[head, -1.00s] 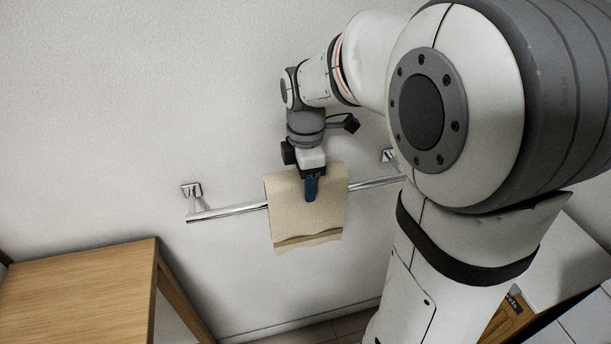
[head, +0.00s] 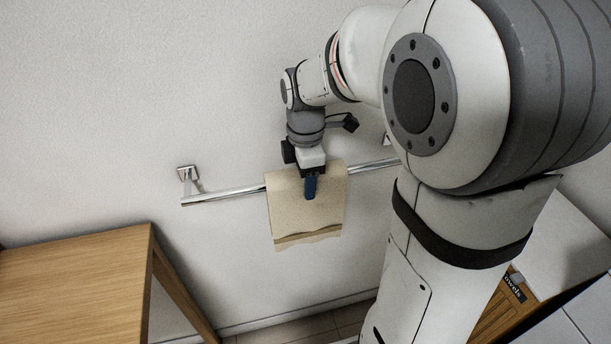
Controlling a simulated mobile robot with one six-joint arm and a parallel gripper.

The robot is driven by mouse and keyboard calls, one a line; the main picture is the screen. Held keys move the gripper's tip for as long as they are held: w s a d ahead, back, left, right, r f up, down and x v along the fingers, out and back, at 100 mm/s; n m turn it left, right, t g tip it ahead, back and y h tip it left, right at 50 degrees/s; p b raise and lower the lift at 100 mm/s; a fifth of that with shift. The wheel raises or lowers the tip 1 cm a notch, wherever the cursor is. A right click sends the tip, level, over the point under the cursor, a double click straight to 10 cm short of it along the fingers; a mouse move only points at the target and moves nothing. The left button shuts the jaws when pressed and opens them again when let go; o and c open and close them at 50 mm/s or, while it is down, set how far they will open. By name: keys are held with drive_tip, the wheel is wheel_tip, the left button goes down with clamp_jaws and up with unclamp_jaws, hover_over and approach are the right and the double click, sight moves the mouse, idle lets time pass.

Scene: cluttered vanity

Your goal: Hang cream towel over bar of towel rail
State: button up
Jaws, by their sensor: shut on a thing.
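The cream towel (head: 300,215) hangs folded from my gripper (head: 310,188), which is shut on its upper part. One blue finger shows against the towel's front. The chrome towel rail (head: 225,194) is fixed to the wall, and its bar runs behind the towel's visible front panel. The bar shows on both sides of the towel, and the towel's top edge is slightly above it. Whether any cloth lies behind the bar is hidden, and I cannot tell whether the towel touches the bar.
A wooden table (head: 75,275) stands at the lower left. A white-topped cabinet (head: 565,240) with a labelled wooden basket (head: 503,305) is at the lower right. My arm covers the rail's right end. The wall below the towel is clear.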

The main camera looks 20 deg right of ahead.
drive_tip(key=shift+f, duration=0.3)
drive_tip(key=o, duration=1.6)
wheel_tip(320, 180, up, 8)
drive_tip(key=shift+f, duration=0.1)
drive_tip(key=shift+s+d+m, duration=0.1)
drive_tip(key=shift+s+m, duration=0.45)
drive_tip(key=shift+m, duration=0.05)
drive_tip(key=s+f+m+t, duration=0.1)
drive_tip(key=s+m, duration=0.3)
drive_tip(key=m, duration=0.1)
drive_tip(key=s+d+f+m+p, duration=0.1)
drive_tip(key=s+m, duration=0.3)
drive_tip(key=m, duration=0.2)
drive_tip(key=s+f+m+t+p, duration=0.1)
drive_tip(key=s+m, duration=0.4)
drive_tip(key=shift+d+m+t, duration=0.15)
drive_tip(key=shift+m+t, duration=0.15)
drive_tip(key=shift+m, duration=0.1)
